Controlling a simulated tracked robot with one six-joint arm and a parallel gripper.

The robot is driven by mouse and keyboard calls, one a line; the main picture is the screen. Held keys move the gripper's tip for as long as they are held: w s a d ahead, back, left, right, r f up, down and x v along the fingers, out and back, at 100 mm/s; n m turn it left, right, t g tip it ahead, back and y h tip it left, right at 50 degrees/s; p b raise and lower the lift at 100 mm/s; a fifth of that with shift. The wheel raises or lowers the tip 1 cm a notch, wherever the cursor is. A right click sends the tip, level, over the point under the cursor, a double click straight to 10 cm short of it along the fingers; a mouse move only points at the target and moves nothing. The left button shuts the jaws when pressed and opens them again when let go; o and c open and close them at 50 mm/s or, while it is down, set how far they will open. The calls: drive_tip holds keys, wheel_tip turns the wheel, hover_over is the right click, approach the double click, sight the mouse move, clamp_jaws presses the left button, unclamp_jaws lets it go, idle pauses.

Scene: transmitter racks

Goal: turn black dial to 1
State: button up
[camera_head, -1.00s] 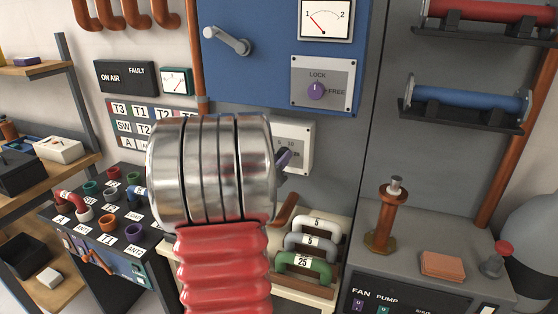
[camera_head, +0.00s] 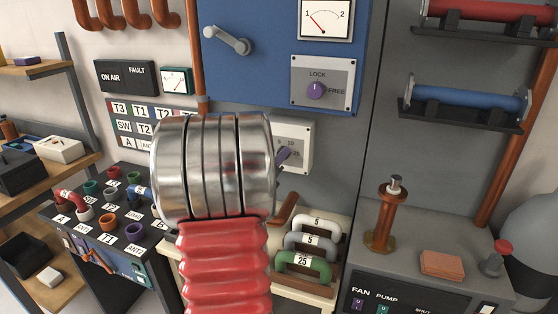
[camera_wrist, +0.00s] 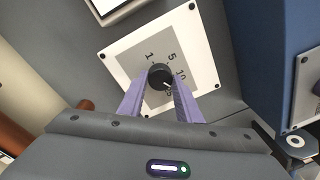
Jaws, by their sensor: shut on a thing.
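The black dial (camera_wrist: 160,76) sits in the middle of a pale square plate (camera_wrist: 133,57) in the wrist view. The plate carries the marks 1, 5 and 10, and one lower mark partly hidden. A small white mark on the dial points to the lower right, away from the 1. My gripper (camera_wrist: 160,88) has its two purple fingers on either side of the dial, shut on it. In the head view the plate (camera_head: 304,142) shows right of my wrist, with a purple finger in front; the dial itself is hidden there.
A blue cabinet (camera_head: 270,50) with a grey lever (camera_head: 228,40) and a purple LOCK/FREE knob (camera_head: 316,91) is above. Handled blocks (camera_head: 312,241) stand below the plate. A copper-coloured post (camera_head: 384,220) stands to the right.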

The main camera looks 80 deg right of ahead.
drive_tip(key=n+t, duration=0.1)
drive_tip(key=n, duration=1.5)
drive_tip(key=n+t, duration=0.1)
drive_tip(key=n, duration=1.4)
drive_tip(key=shift+s+f+n, duration=0.1)
drive_tip(key=shift+f+n, duration=0.1)
drive_tip(key=shift+n, duration=0.2)
drive_tip(key=o, duration=1)
drive_tip(key=shift+r, duration=0.15)
drive_tip(key=shift+o, duration=0.2)
